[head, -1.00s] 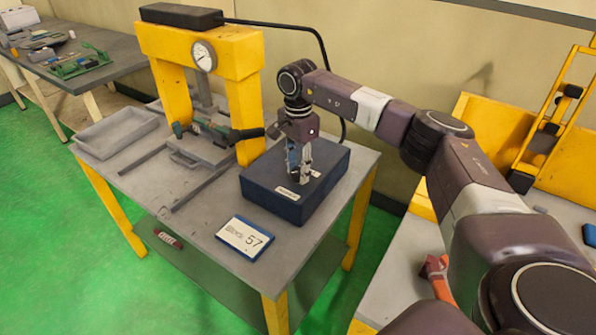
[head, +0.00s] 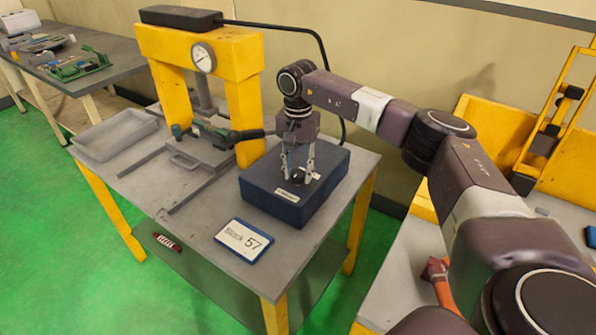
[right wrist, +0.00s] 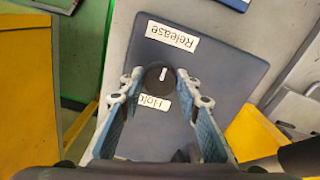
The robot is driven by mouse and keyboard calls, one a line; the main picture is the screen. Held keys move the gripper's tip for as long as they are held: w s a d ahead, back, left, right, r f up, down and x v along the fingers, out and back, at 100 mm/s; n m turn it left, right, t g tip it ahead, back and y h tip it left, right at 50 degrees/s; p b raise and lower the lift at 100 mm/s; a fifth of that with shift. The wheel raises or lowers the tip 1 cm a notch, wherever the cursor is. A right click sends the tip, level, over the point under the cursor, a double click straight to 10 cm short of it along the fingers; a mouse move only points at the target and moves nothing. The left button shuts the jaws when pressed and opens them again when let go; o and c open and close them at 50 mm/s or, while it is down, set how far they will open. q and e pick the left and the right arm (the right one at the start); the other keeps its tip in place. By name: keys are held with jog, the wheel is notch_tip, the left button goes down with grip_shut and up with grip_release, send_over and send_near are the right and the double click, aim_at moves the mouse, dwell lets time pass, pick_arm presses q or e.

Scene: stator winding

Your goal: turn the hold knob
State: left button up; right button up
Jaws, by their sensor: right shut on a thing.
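The hold knob (right wrist: 160,77) is a round black knob with a white pointer line, on top of a dark blue box (right wrist: 215,60). The pointer stands nearly upright in the right wrist view. A white "Hold" label (right wrist: 156,108) lies just beside the knob, and a "Release" label (right wrist: 166,36) lies farther off; both read upside down there. My right gripper (right wrist: 160,76) points down with one finger on each side of the knob and is shut on it. In the head view the gripper (head: 297,177) stands over the box (head: 270,205). My left gripper is out of view.
The box stands on a grey table (head: 185,230) beside a yellow press (head: 245,115) with a gauge (head: 202,58). A "Block 57" sign (head: 244,240) lies in front of it. A grey tray (head: 115,135) sits at the left.

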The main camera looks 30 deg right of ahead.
aim_at(298, 173)
jog(key=shift+w+r, duration=0.1)
jog(key=shift+r, duration=0.1)
jog(key=o, duration=1)
jog(key=shift+o, duration=0.8)
jog(key=shift+f, duration=0.1)
notch_tip(298, 173, up, 12)
